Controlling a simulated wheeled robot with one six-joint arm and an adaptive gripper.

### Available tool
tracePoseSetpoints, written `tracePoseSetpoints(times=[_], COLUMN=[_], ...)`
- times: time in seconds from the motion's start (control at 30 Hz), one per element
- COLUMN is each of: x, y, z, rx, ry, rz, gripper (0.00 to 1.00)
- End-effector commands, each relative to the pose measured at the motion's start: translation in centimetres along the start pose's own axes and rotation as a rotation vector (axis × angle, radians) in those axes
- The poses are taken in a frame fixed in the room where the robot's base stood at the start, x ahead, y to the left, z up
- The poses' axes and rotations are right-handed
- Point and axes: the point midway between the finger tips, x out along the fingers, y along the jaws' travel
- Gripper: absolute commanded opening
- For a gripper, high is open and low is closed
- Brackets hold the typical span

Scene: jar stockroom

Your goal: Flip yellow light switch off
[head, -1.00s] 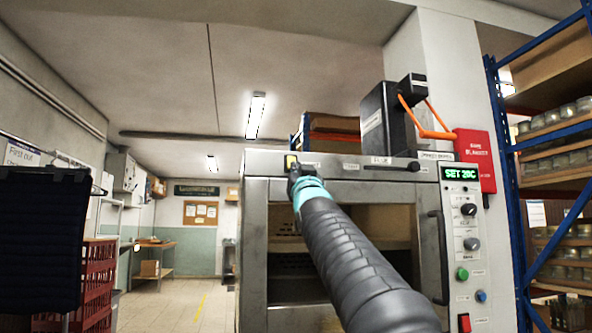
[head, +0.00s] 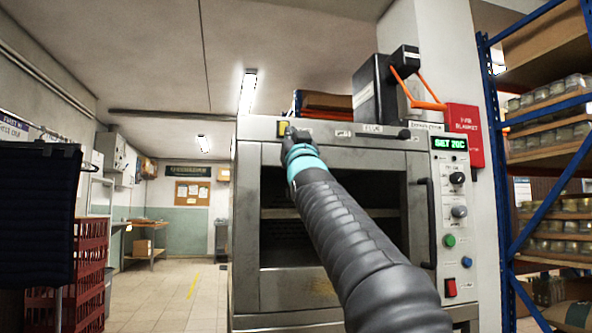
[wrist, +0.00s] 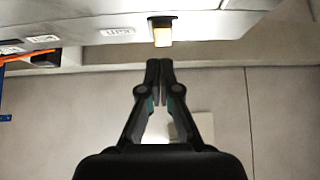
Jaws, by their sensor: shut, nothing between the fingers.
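The yellow light switch (head: 283,129) is a small yellow rocker in a dark frame, on the top left of the steel oven's front strip. In the wrist view the yellow switch (wrist: 162,36) shows just beyond my fingertips, its lit yellow face beside a dark part. My gripper (head: 289,137) is shut and empty, its tips just below the switch and covering its lower edge in the head view. In the wrist view my gripper (wrist: 158,64) points at the switch with a small apparent gap. I cannot tell whether they touch.
The steel oven (head: 246,215) has a side handle (head: 426,222), a green display (head: 449,143), knobs and several buttons. A dark bar (head: 384,134) sits on the same strip, right of the switch. Blue shelving (head: 497,170) with jars stands right; red crates (head: 92,255) stand left.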

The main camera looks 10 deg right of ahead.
Motion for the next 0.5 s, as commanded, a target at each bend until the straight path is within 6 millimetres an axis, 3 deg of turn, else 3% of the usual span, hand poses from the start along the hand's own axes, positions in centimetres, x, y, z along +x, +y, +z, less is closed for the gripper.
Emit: tracePoseSetpoints(times=[0.1,0.5], x=[-2.4,-8.2], y=[0.1,-0.5], z=[0.9,2.5], rx=[-0.001,0.005], ry=[-0.001,0.000], rz=[0.001,-0.006], gripper=[0.00,0.00])
